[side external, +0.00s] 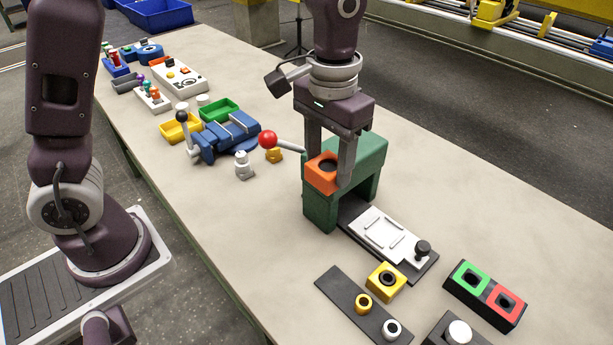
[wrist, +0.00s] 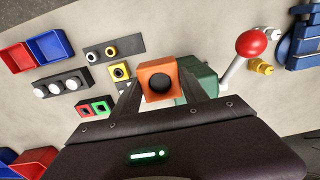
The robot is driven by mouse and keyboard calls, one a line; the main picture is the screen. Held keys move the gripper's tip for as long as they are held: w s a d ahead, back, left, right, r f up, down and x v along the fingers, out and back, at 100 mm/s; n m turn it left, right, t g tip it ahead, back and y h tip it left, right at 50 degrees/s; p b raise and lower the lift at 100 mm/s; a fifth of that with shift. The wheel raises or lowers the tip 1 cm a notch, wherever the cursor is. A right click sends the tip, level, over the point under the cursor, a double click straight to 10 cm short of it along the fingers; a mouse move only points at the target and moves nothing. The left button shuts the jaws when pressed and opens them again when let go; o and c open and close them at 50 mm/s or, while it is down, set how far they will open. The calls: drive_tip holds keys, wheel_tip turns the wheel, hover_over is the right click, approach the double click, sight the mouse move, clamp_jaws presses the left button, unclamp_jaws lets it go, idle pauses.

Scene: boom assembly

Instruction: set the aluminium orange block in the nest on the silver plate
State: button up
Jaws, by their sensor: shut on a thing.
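The orange block (side external: 321,175) has a round dark hole in its face. My gripper (side external: 330,172) is shut on it, a finger on each side, and holds it up in front of the green arch-shaped press (side external: 366,160). In the wrist view the orange block (wrist: 157,82) sits between the fingertips of my gripper (wrist: 160,84). The silver plate (side external: 386,238) lies on a dark base on the table, partly under the green press. It has raised ribs and a black knob (side external: 422,248) at its near end.
A red ball lever (side external: 268,140) sticks out left of the press. A yellow block (side external: 386,281), a dark strip with rings (side external: 352,302) and a green-and-red block holder (side external: 485,294) stand near the front. A blue vise (side external: 225,137) stands farther back. The table right of the press is clear.

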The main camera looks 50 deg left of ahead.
drive_tip(key=w+d, duration=0.7)
drive_tip(key=w, duration=0.4)
drive_tip(key=shift+w+f, duration=0.2)
drive_tip(key=shift+f, duration=3.9)
drive_tip(key=shift+w+f, duration=0.15)
drive_tip(key=shift+f, duration=3.9)
drive_tip(key=shift+f, duration=0.8)
drive_tip(key=shift+f, duration=0.15)
drive_tip(key=o, duration=1.4)
wheel_tip(320, 180, up, 7)
